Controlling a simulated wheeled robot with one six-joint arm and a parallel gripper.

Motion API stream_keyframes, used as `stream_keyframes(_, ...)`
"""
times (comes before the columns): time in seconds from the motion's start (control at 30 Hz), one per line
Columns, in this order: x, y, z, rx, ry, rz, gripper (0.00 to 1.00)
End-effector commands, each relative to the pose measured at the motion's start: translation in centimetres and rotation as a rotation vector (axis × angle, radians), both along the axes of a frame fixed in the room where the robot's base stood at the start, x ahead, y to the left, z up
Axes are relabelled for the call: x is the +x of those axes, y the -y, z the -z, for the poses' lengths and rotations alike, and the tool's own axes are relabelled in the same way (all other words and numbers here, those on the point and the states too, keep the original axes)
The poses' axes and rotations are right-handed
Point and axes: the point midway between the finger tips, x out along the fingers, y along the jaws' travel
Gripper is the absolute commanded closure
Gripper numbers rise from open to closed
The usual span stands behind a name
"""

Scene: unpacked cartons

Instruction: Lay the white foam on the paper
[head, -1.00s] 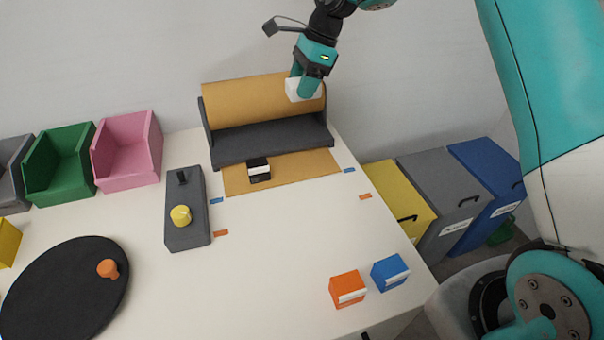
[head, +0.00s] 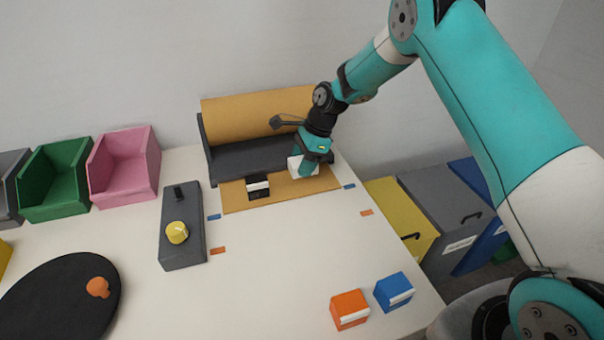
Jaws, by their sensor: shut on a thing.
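My gripper (head: 303,168) is shut on the white foam (head: 295,166), a small white block partly hidden by the fingers. The foam is over the right part of the brown paper (head: 236,199), a flat sheet drawn out in front of the roll. I cannot tell whether the foam touches the paper. A black block with a white band (head: 257,187) stands on the paper to the left of the foam.
The paper roll (head: 255,115) sits in a dark holder (head: 232,160) behind the sheet. A grey panel with a yellow knob (head: 177,233) is to the left. Orange (head: 348,309) and blue (head: 393,291) boxes stand at the front right. The table's middle is clear.

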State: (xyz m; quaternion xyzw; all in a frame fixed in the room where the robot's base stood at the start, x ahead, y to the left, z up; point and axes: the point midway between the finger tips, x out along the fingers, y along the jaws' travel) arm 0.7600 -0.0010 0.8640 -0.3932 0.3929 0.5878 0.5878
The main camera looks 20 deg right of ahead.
Motion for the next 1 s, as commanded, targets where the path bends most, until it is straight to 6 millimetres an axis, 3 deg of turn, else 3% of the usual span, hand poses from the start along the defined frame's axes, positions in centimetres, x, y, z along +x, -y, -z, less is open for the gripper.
stream_keyframes(0.3, 0.0, 0.0, 4.1, 0.000, -0.002, -0.001, 0.70)
stream_keyframes(0.63, 0.0, 0.0, 4.5, 0.000, -0.001, 0.000, 0.70)
stream_keyframes(0.67, 0.0, 0.0, 4.5, 0.000, 0.000, 0.000, 0.46)
stream_keyframes(0.77, 0.0, 0.0, 4.4, 0.000, 0.000, 0.000, 0.23)
stream_keyframes(1.0, 0.0, 0.0, 4.4, 0.000, 0.000, 0.000, 0.22)
